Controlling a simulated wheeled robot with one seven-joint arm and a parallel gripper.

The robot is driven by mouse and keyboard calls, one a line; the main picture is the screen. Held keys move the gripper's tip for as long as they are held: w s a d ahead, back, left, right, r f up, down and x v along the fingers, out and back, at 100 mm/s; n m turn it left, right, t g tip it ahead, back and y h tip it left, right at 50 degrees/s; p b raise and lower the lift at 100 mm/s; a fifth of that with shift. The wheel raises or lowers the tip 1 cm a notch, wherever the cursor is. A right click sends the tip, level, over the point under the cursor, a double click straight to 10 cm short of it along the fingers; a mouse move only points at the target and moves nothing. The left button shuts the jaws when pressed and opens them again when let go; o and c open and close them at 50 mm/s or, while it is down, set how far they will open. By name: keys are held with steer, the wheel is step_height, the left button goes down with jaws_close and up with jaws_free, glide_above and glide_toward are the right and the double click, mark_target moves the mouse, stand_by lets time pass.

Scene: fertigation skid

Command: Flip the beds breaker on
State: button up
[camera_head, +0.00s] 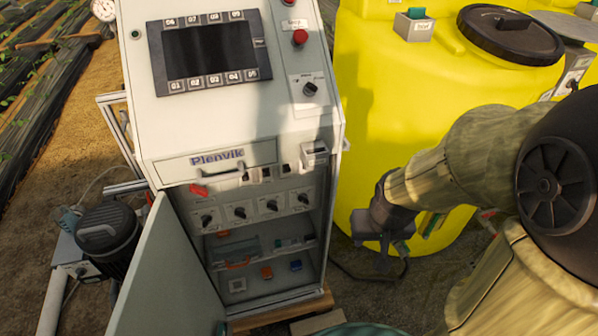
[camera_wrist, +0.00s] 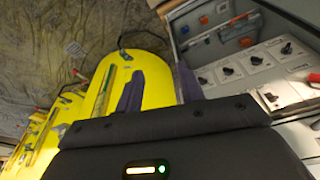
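The Plenvik control cabinet (camera_head: 225,120) stands in the middle of the head view with its lower door (camera_head: 165,275) swung open. Inside is a row of rotary switches (camera_head: 254,208), with small devices (camera_head: 258,174) above and more dark devices (camera_head: 293,242) below. The labels are too small to read, so I cannot tell which one is the beds breaker. In the wrist view the switch row (camera_wrist: 245,66) shows at the upper right. My gripper (camera_head: 385,246) is right of the cabinet, apart from it, before the yellow tank. Its fingers (camera_wrist: 158,92) are apart with nothing between them.
The yellow tank (camera_head: 385,95) with a black lid (camera_head: 508,32) stands close behind my arm. A dark motor pump (camera_head: 107,238) is left of the open door. A red button (camera_head: 299,37) and a screen (camera_head: 208,58) are on the upper panel.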

steer(key=w+a+f+n+t+y+b, duration=0.1)
steer(key=w+a+f+t+b, duration=0.3)
steer(key=b, duration=1.2)
steer(key=w+a+f+n+t+y+b, duration=0.2)
steer(key=w+a+f+t+y+b, duration=0.2)
steer(key=a+t+b, duration=0.5)
steer(key=w+t+b, duration=0.1)
steer(key=w+b, duration=0.1)
steer(key=b, duration=0.6)
steer(key=shift+w+f+t, duration=0.3)
steer(key=shift+w+t, duration=0.05)
steer(key=shift+t, duration=0.05)
steer(key=shift+w+a+p, duration=0.1)
steer(key=shift+w+p, duration=0.05)
steer(key=shift+p, duration=0.15)
steer(key=p+x, duration=0.7)
steer(key=p, duration=0.7)
steer(key=shift+w+r+p, duration=0.2)
steer(key=shift+w+p, duration=0.15)
steer(key=shift+p, duration=0.05)
